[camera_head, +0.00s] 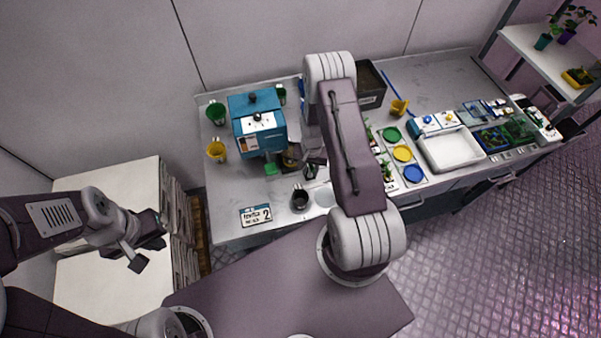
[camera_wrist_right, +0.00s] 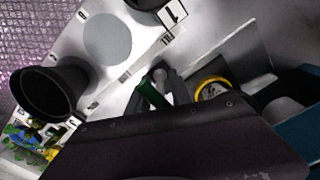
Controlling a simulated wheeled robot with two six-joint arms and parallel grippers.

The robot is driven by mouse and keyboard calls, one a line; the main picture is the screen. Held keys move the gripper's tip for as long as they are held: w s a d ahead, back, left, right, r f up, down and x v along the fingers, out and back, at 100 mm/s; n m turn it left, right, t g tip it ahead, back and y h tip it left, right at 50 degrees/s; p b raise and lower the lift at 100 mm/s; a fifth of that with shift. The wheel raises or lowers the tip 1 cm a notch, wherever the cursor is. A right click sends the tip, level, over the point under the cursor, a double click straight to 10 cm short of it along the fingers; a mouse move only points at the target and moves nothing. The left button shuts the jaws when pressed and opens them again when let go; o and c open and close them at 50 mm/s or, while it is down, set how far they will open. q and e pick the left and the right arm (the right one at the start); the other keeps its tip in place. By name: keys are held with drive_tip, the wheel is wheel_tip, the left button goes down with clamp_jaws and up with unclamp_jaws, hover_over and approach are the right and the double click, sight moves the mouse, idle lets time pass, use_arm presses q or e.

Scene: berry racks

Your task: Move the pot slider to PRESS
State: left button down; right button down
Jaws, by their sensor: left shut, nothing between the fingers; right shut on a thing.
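A teal machine (camera_head: 258,136) with a white panel stands at the back left of the bench. A green piece (camera_head: 271,168) shows beneath it. My right gripper (camera_head: 313,167) is low over the bench just right of the machine, partly hidden by my arm. The PRESS mark cannot be read in either view. My left gripper (camera_head: 137,250) is shut and empty, left of the bench.
A dark pot (camera_head: 299,200) stands near the bench's front edge beside a pale disc (camera_head: 325,196). A number card (camera_head: 256,216) lies at the front left. A white tray (camera_head: 450,149) is at the right.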

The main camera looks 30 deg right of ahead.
drive_tip(key=s+d+b, duration=0.1)
drive_tip(key=d, duration=0.4)
drive_tip(key=s+d+b, duration=0.1)
drive_tip(key=d, duration=0.4)
drive_tip(key=s+d+b, duration=0.1)
drive_tip(key=d+b, duration=0.1)
drive_tip(key=d, duration=0.3)
drive_tip(key=shift+s+d, duration=0.2)
drive_tip(key=shift+s, duration=0.05)
drive_tip(key=shift+d+r, duration=0.1)
drive_tip(key=c, duration=1.6)
unclamp_jaws()
drive_tip(key=shift+o, duration=1)
drive_tip(key=shift+d, duration=0.1)
drive_tip(key=shift+s, duration=0.1)
